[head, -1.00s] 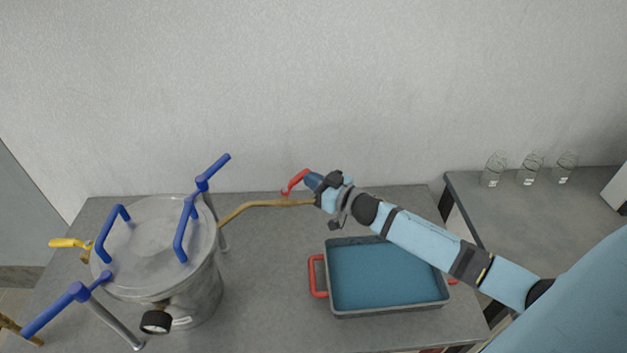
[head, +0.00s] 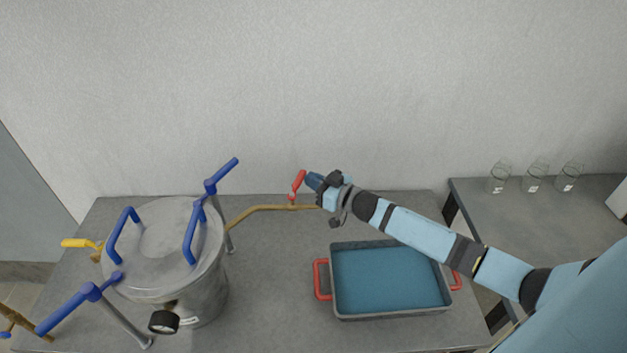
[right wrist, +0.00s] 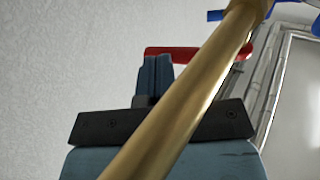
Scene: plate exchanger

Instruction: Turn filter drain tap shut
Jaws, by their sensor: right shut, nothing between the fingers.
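The filter drain tap has a red lever (head: 299,181) on a brass pipe (head: 262,208) that runs out from the right side of the steel filter vessel (head: 170,262). The lever slants up from the pipe in the head view. My right gripper (head: 310,180) is shut and empty, its fingertips right beside the lever. In the right wrist view, the closed fingers (right wrist: 154,76) point at the red lever (right wrist: 185,53), with the brass pipe (right wrist: 190,95) crossing in front of them. Whether the fingers touch the lever I cannot tell. My left gripper is not in view.
A grey tray (head: 390,317) with a blue inside and red handles stands on the table below my right arm. The vessel has blue handles (head: 123,235), a yellow lever (head: 76,243) and a gauge (head: 164,322). Glass jars (head: 535,178) stand on the right table.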

